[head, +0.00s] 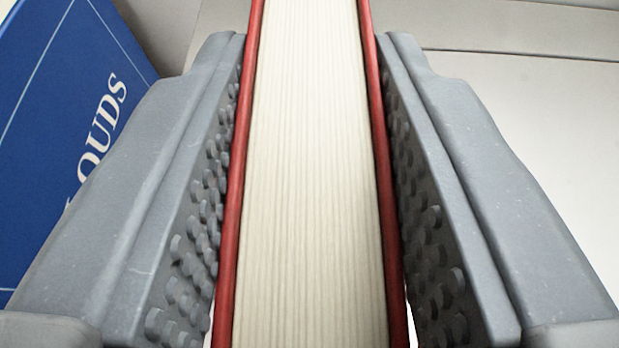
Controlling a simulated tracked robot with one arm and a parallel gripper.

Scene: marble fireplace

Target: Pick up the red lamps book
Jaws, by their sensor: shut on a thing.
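The red book (312,180) stands upright in the middle of the head view, its cream page edges facing me and a red cover on each side. No title shows from here. My gripper (310,60) has one grey, studded finger on each side of the book. The fingers are shut on its two covers, touching them toward the far end. The book's top and bottom run out of the picture.
A blue book (45,130) with white letters "OUDS" stands at the left, partly hidden by my left finger. A pale grey surface (560,130) lies at the right and looks clear.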

